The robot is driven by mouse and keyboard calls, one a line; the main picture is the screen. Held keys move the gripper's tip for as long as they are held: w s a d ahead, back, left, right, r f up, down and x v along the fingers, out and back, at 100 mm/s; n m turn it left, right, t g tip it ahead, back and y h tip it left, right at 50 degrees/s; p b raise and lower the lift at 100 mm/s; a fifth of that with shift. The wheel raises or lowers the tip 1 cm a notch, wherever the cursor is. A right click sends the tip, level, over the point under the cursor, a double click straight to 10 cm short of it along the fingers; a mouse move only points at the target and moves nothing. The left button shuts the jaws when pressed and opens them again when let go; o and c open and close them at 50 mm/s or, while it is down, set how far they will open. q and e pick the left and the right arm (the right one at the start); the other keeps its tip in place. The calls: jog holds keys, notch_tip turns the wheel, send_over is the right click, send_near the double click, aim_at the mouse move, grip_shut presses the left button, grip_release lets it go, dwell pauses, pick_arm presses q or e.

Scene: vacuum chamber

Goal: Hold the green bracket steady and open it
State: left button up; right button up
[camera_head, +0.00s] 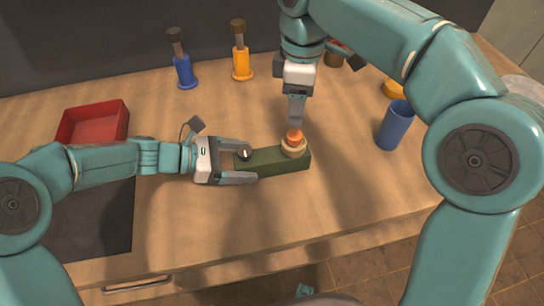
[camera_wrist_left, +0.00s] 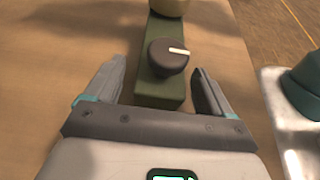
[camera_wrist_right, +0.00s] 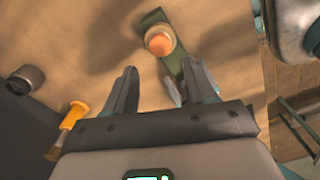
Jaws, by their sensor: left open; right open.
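The green bracket (camera_head: 275,164) is a long block lying on the wooden table. A dark knob with a white mark (camera_wrist_left: 167,57) sits on its left end. A round tan piece (camera_head: 293,150) with an orange top (camera_head: 294,136) sits on its right end; the orange top also shows in the right wrist view (camera_wrist_right: 160,43). My left gripper (camera_head: 251,163) is open, with one finger on each side of the bracket's knob end and gaps visible in the left wrist view. My right gripper (camera_head: 296,122) is open and empty, pointing down just above and behind the orange top.
A blue cup (camera_head: 395,126) stands to the right. A red tray (camera_head: 92,122) is at the left, beside a dark panel (camera_head: 95,215). Blue (camera_head: 184,71) and orange (camera_head: 241,63) stands with dark tops are at the back. The table in front of the bracket is clear.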

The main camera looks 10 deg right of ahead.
aim_at(295, 135)
pick_arm(q)
jog(key=shift+s, duration=0.1)
jog(key=c, duration=1.4)
pick_arm(e)
jog(key=shift+s, duration=0.1)
pick_arm(q)
jog(key=shift+c, duration=0.5)
pick_arm(e)
jog(key=shift+o, duration=1)
jog(key=shift+s+d+r+n, duration=0.1)
jog(key=shift+s+n, duration=0.05)
jog(key=shift+n, duration=0.65)
jog(key=f+n, duration=0.3)
jog(key=f, duration=0.1)
jog(key=f+n, duration=0.2)
jog(key=f, duration=0.2)
jog(key=shift+w+n, duration=0.2)
jog(key=shift+n, duration=0.2)
